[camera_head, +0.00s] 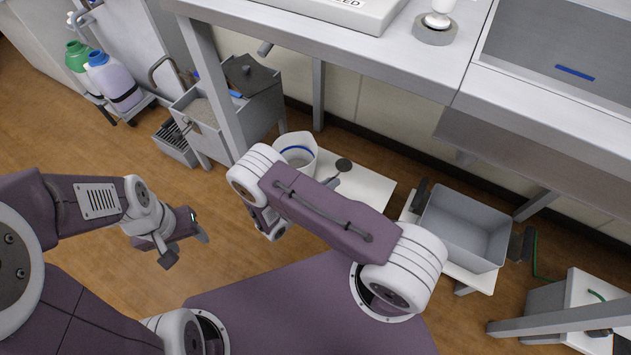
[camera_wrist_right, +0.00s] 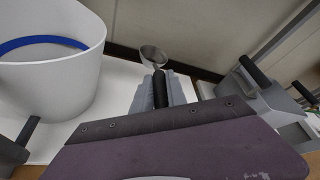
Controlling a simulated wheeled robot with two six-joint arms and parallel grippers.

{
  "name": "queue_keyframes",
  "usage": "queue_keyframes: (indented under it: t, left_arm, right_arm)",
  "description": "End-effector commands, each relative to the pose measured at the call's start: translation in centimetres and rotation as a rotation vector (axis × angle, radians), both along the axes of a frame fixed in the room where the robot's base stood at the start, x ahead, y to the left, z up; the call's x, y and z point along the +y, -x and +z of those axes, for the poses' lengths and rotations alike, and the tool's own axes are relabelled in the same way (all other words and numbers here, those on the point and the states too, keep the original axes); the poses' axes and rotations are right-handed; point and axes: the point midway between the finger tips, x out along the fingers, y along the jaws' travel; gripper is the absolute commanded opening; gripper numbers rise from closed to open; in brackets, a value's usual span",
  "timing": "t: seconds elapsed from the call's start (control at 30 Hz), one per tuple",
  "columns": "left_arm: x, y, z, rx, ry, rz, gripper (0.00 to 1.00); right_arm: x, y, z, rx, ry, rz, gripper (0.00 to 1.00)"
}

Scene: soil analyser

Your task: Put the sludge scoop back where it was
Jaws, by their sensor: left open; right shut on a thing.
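The sludge scoop, with a small round metal bowl (camera_wrist_right: 152,56) and a black handle (camera_wrist_right: 160,90), is in my right gripper (camera_wrist_right: 160,95). The gripper's grey fingers close on the handle, and the bowl points away from the wrist. In the head view the scoop's dark bowl (camera_head: 343,165) shows just beyond my right arm, over the low white platform (camera_head: 372,190); that arm hides most of the gripper. I cannot tell whether the scoop touches the platform. My left gripper (camera_head: 186,250) is open and empty above the wooden floor.
A white bucket (camera_head: 303,141) with a blue band stands on the platform, left of the scoop; it is close in the right wrist view (camera_wrist_right: 75,85). A grey bin (camera_head: 465,228) with black handles stands to the right. The bench (camera_head: 405,55) overhangs behind.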

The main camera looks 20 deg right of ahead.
Motion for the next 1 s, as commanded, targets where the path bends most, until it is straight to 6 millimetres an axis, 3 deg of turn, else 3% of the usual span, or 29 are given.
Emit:
queue_keyframes:
  t: [0.27,0.73,1.0]
  left_arm:
    - [0.0,0.0,-0.7,0.000,0.000,0.000,0.53]
    - [0.0,0.0,-6.2,0.000,0.000,0.000,0.53]
    - [0.0,0.0,-6.4,0.000,0.000,0.000,0.53]
  right_arm:
    - [0.0,0.0,-0.8,0.000,0.001,-0.001,0.00]
    - [0.0,0.0,-6.6,0.001,0.000,0.000,0.00]
    - [0.0,0.0,-6.8,0.001,0.000,0.000,0.00]
